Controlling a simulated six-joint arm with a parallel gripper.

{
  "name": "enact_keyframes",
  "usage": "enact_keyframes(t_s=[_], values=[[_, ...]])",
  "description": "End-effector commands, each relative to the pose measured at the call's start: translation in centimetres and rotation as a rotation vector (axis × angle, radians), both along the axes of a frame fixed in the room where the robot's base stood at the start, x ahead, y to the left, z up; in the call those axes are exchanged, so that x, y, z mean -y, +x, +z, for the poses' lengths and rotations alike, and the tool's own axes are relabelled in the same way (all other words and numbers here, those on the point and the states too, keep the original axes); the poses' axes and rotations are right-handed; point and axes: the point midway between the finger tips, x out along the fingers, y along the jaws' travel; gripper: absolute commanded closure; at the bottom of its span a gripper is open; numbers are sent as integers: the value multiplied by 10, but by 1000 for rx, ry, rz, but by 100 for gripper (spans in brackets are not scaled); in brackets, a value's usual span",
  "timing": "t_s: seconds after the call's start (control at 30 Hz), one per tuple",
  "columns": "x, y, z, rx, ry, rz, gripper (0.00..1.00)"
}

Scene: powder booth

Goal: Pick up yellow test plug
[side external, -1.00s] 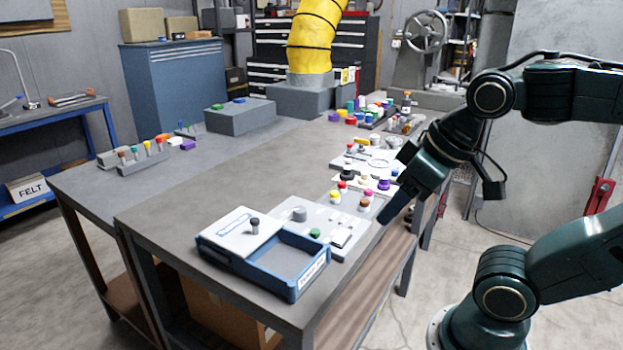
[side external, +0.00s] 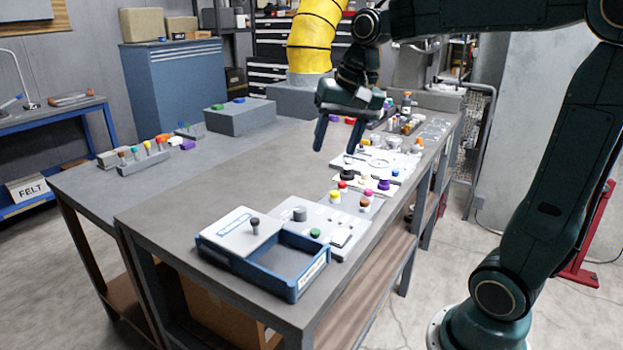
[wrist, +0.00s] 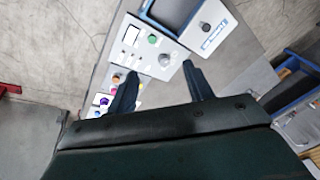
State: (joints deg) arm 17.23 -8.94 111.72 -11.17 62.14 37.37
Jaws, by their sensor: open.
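A small yellow plug (side external: 335,196) stands upright at the left of a cluster of coloured plugs on the work table, beside a red one (side external: 343,186) and a brown one (side external: 365,203). My gripper (side external: 335,148) hangs above the table, fingers pointing down, open and empty. In the side view it appears above and behind the yellow plug, apart from it. In the wrist view, the gripper (wrist: 160,70) has its fingers spread over the table, and the left finger covers part of the plug cluster.
A grey panel (side external: 318,222) with a green knob (side external: 315,233) and a grey cylinder lies in front of the plugs. A blue tray (side external: 290,286) sits at the near table corner. More coloured parts crowd the far end.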

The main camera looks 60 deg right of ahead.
Motion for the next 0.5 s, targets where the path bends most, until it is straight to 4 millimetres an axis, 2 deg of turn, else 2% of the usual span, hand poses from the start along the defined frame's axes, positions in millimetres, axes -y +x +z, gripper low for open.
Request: enact_keyframes(t_s=[0.2, 0.5], values=[[41, 39, -8, -63, 65, -203, 49], [105, 80, -32, -147, 142, -482, 49]])
